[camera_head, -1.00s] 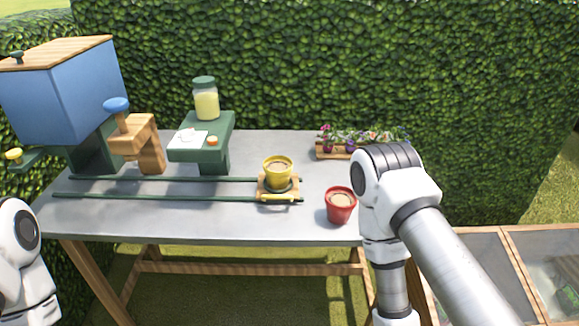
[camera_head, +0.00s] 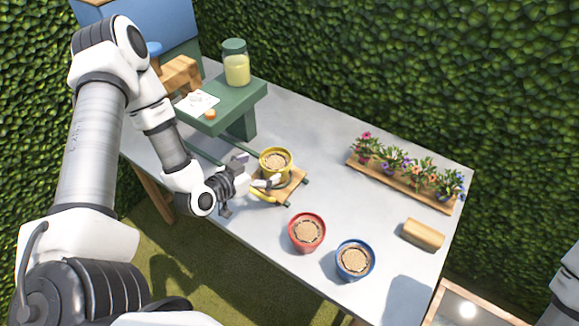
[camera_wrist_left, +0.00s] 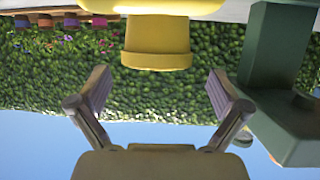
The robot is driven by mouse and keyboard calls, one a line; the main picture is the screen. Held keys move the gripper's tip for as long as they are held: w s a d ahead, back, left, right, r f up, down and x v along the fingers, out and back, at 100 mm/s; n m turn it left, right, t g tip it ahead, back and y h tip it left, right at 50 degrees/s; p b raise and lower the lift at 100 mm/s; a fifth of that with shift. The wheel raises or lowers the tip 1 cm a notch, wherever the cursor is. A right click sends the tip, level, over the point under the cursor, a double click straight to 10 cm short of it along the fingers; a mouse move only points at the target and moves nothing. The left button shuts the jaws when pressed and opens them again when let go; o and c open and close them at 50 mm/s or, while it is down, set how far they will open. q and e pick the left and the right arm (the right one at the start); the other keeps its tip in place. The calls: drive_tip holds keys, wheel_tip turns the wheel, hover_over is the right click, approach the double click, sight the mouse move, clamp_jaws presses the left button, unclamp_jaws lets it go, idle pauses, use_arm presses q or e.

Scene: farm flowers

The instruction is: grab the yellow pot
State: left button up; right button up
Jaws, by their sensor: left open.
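The yellow pot (camera_head: 275,164), filled with brown soil, stands upright on a small wooden carriage (camera_head: 291,187) at the end of the green rails. My left gripper (camera_head: 257,172) is open and close to the pot's left side, with its fingers pointing toward it. In the left wrist view, the yellow pot (camera_wrist_left: 158,42) is at the top middle, ahead of and between the two spread fingers (camera_wrist_left: 160,84). No grip on it shows. My right gripper is out of view.
A red pot (camera_head: 307,246) and a blue pot (camera_head: 369,274) stand nearby. A flower planter (camera_head: 398,186) and a wooden block (camera_head: 423,235) are to the right. A green stand (camera_head: 240,105) with a jar (camera_head: 236,70) is behind left. The middle of the grey table is clear.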

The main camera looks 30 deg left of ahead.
sight(284, 157)
use_arm(q)
drive_tip(key=x, duration=0.4)
drive_tip(key=p+x, duration=0.1)
drive_tip(key=x, duration=0.1)
drive_tip(key=shift+d+r, duration=0.1)
drive_tip(key=shift+d, duration=0.25)
drive_tip(key=shift+s+a, duration=0.1)
drive_tip(key=shift+a, duration=0.1)
drive_tip(key=shift+s+a, duration=0.15)
drive_tip(key=shift+c, duration=1.3)
drive_tip(key=c, duration=1)
drive_tip(key=shift+r, duration=0.1)
